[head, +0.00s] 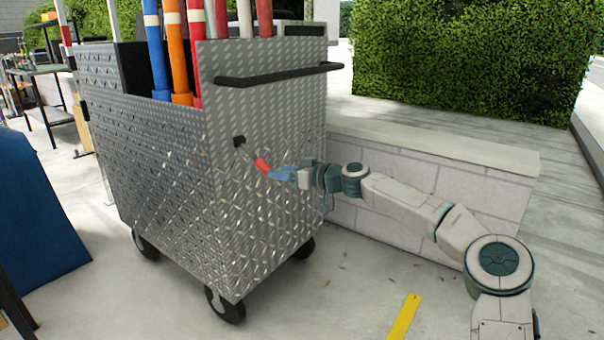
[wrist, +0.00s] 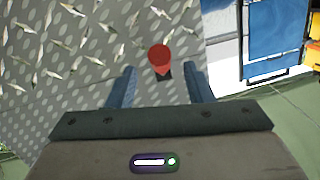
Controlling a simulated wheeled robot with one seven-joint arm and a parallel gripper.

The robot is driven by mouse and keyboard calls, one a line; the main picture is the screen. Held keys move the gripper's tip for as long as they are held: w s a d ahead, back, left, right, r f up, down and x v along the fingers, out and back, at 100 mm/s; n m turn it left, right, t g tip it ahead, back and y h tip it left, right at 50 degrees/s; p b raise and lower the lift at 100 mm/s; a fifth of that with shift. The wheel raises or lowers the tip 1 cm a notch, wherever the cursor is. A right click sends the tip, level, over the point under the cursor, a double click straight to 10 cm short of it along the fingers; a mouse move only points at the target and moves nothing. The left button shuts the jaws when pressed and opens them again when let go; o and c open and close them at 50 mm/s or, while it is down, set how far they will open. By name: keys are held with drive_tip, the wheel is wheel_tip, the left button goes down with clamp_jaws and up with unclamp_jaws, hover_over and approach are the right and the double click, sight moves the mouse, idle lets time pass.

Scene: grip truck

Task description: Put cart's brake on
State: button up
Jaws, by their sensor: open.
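The cart (head: 170,165) is a box of diamond-plate metal on small black wheels, left of centre in the head view. Its brake lever has a red grip (head: 262,166) on a thin rod from a black mount (head: 239,141) on the cart's end face. The lever slants down and outward. My gripper (head: 274,174) is open at the red grip, with its blue fingers reaching in from the right. In the wrist view the red grip (wrist: 159,56) shows end-on between the two spread fingers. Whether either finger touches it, I cannot tell.
A black push bar (head: 278,74) crosses the cart's end above the lever. Coloured poles (head: 178,55) stand in the cart. A low block wall (head: 430,175) runs behind my arm. Concrete floor (head: 350,290) is clear in front, with a yellow stripe (head: 404,318).

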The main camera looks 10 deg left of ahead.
drive_tip(key=v, duration=0.6)
drive_tip(key=shift+p, duration=0.4)
